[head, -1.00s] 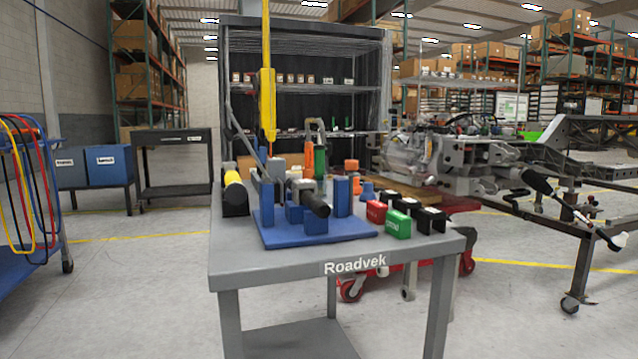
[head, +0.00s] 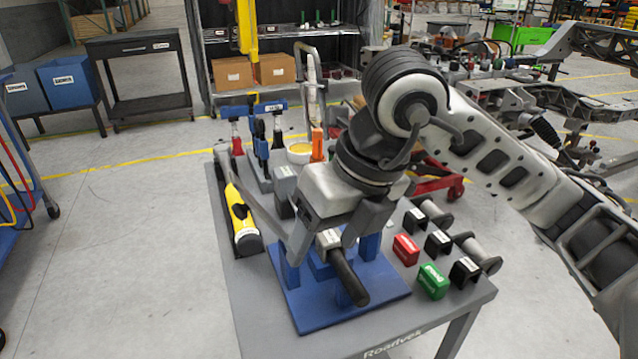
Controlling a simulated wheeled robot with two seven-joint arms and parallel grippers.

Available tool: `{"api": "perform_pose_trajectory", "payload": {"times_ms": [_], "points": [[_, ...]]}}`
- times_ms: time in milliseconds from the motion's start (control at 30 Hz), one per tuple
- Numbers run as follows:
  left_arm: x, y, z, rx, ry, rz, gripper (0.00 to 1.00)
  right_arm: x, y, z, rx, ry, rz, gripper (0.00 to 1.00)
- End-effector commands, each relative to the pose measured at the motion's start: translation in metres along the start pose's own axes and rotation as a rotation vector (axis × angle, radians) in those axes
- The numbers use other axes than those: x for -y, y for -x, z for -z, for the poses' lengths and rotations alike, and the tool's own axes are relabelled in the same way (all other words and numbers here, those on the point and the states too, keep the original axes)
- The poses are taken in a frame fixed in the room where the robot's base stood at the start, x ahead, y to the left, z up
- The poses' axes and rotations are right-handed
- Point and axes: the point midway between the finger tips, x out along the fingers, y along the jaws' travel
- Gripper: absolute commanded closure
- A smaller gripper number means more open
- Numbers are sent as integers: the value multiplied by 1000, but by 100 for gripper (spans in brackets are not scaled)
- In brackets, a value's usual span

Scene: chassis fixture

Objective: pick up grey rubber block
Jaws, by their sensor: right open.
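A grey block (head: 285,181) stands on the table just left of my right gripper's body. Its lower part is dark and partly hidden; I cannot tell for sure that it is rubber. My right gripper (head: 333,233) is open, pointing down over the blue fixture, with one finger on each side of a black-handled tool. I cannot tell whether it touches the tool. The grey block is outside the fingers. My left gripper is not in view.
The blue fixture plate (head: 385,288) lies on the grey table (head: 245,310). A yellow-and-black tool (head: 242,222) lies at left. Red (head: 405,249) and green (head: 433,281) blocks, with several black ones, stand at right.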

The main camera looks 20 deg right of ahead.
Motion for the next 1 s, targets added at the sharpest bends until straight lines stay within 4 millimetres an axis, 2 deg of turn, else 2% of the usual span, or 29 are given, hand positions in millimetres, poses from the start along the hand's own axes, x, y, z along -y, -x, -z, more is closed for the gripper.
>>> {"api": "perform_pose_trajectory", "payload": {"times_ms": [33, 100, 167, 233, 700, 1000], "points": [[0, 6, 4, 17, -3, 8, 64, 16, 24, -14, 54, -46, 95, 36], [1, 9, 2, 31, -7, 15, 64, 34, 40, -25, 105, -102, 188, 36], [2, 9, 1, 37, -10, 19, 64, 44, 47, -30, 132, -133, 235, 36], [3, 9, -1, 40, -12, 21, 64, 51, 46, -32, 145, -153, 264, 36], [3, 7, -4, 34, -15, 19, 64, 75, -40, -43, 147, -154, 266, 36], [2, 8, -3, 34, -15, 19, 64, 79, -62, -46, 147, -152, 265, 36]]}}
